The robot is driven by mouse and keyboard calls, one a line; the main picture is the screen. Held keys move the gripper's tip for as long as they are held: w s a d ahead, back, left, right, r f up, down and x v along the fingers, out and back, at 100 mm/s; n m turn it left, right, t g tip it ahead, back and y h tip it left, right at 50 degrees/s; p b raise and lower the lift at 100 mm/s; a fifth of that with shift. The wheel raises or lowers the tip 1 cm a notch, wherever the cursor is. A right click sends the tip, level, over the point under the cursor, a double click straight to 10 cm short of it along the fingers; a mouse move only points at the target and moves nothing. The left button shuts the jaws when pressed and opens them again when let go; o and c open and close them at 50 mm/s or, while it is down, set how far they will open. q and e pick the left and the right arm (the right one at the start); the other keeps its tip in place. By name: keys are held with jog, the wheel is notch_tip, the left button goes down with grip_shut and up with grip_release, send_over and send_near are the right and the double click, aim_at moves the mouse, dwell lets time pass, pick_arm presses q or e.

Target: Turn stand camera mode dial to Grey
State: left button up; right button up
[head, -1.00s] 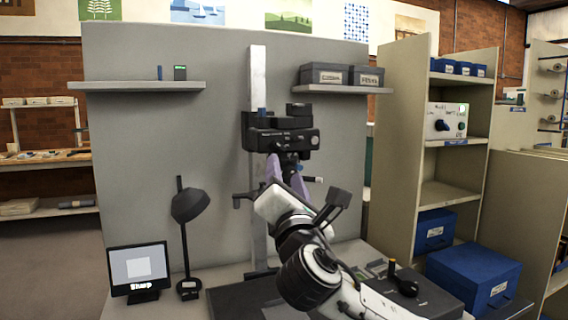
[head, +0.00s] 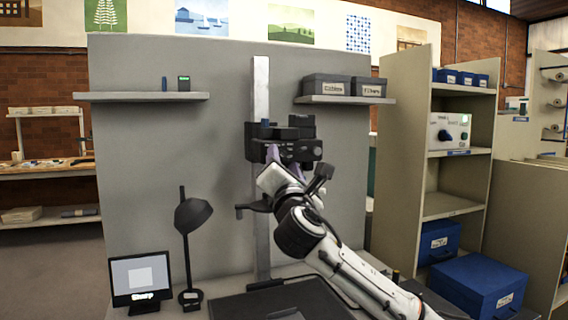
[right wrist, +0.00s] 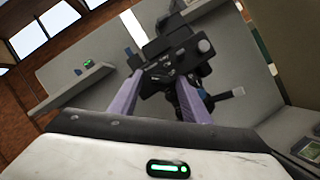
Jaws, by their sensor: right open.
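The black stand camera (head: 300,150) is mounted on a pale upright column (head: 261,90) in front of a grey panel. In the right wrist view, the stand camera (right wrist: 170,70) shows small pale markings and a round knob (right wrist: 203,46) at its right end. I cannot read the markings or tell which part is the mode dial. My right gripper (head: 283,160) is open, its purple fingers pointing up at the camera's underside and front. In the wrist view, the gripper (right wrist: 157,80) has the camera beyond and between its fingertips; contact is unclear. My left gripper is not in view.
A small monitor (head: 140,275) and a dark desk lamp (head: 193,215) stand at the left. Wall shelves flank the column; the right one holds two grey boxes (head: 345,87). A shelving unit with a control box (head: 449,132) and blue boxes (head: 478,284) stands right.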

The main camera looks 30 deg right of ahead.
jog(key=c, duration=1)
jog(key=shift+c, duration=0.2)
